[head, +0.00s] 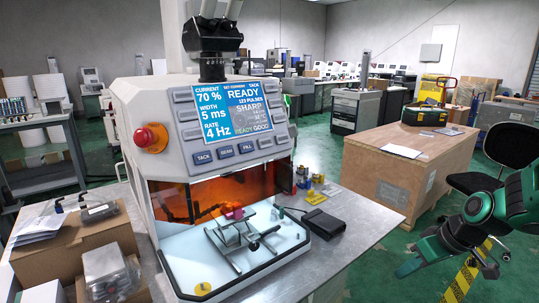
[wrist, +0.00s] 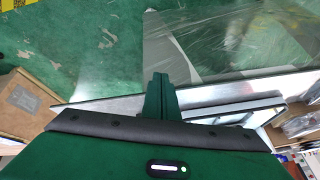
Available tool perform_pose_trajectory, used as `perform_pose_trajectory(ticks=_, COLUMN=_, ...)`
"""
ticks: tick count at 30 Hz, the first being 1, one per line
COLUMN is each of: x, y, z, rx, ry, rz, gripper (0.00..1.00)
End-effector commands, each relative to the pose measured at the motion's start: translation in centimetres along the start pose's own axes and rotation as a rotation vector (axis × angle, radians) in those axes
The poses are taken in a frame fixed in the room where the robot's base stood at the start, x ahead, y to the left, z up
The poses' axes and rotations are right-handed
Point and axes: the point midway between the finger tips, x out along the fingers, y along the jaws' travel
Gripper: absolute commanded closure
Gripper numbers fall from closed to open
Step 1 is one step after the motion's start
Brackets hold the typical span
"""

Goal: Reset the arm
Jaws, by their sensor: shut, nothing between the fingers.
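My green arm (head: 480,215) is folded at the right side of the head view, beside the metal table and apart from the machine. In the wrist view my gripper (wrist: 159,82) has its two green fingers together, with nothing between them. The fingers point out past a metal table edge with green floor beyond. The white machine (head: 222,165) stands on the table, its blue screen (head: 228,108) reading READY. Its chamber holds a small fixture (head: 240,240) with a pink-red piece (head: 233,212) on it.
The metal table (head: 365,215) carries a black pedal-like box (head: 323,223) and small tins. A cardboard box (head: 90,240) stands at the left. A large wooden crate (head: 395,170) and a black chair (head: 510,145) are near my arm. Green floor lies open behind.

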Motion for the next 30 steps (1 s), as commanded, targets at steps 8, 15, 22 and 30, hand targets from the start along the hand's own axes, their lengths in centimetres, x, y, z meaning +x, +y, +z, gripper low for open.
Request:
perform_pose_trajectory(ticks=8, x=-7.7, y=-0.2, z=8.5, rx=0.366, ry=-0.207, rz=0.173, gripper=1.00)
perform_pose_trajectory(ticks=15, x=-13.4, y=-2.0, z=15.2, rx=0.720, ry=-0.305, rz=0.286, gripper=1.00)
perform_pose_trajectory(ticks=22, x=-15.5, y=-3.2, z=18.1, rx=0.884, ry=-0.338, rz=0.323, gripper=1.00)
perform_pose_trajectory(ticks=30, x=-15.6, y=-3.2, z=18.2, rx=0.894, ry=-0.340, rz=0.325, gripper=1.00)
